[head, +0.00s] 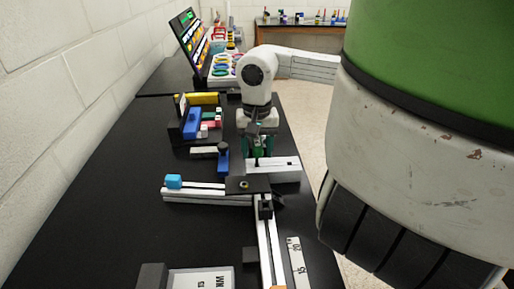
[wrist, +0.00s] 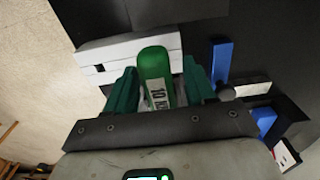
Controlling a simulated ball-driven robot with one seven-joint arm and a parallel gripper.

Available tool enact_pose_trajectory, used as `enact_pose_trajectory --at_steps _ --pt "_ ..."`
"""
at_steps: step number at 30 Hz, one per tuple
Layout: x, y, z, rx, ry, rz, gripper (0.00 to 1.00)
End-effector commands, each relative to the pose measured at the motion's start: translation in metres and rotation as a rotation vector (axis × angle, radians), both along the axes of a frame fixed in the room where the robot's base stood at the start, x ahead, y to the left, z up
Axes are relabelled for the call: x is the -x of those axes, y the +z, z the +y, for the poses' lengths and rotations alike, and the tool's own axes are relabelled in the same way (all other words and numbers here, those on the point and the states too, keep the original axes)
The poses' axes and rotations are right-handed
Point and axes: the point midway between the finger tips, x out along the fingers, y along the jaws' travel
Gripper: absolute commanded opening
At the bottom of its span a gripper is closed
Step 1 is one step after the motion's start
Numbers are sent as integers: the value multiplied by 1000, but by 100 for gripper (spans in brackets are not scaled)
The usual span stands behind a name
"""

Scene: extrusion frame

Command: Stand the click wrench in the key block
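The click wrench (wrist: 154,76), with a green handle and a white "10 N" label, lies between my fingers in the wrist view. In the head view its green (head: 258,150) is partly hidden by my gripper. My gripper (wrist: 160,82) has a finger on each side of the handle; whether they press on it is unclear. The wrench's lower end is hidden.
A blue upright piece (head: 223,160) stands just left of my gripper. White rails (head: 205,197) with a blue block (head: 174,181) and a dark plate (head: 247,185) lie in front. A parts tray (head: 188,127) is behind left. Black table is clear at left.

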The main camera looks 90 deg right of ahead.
Motion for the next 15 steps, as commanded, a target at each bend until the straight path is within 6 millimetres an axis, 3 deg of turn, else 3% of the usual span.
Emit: enact_pose_trajectory --at_steps 10,15 --pt "0 1 0 1 0 0 62" --pt "0 19 -1 4 0 1 62"
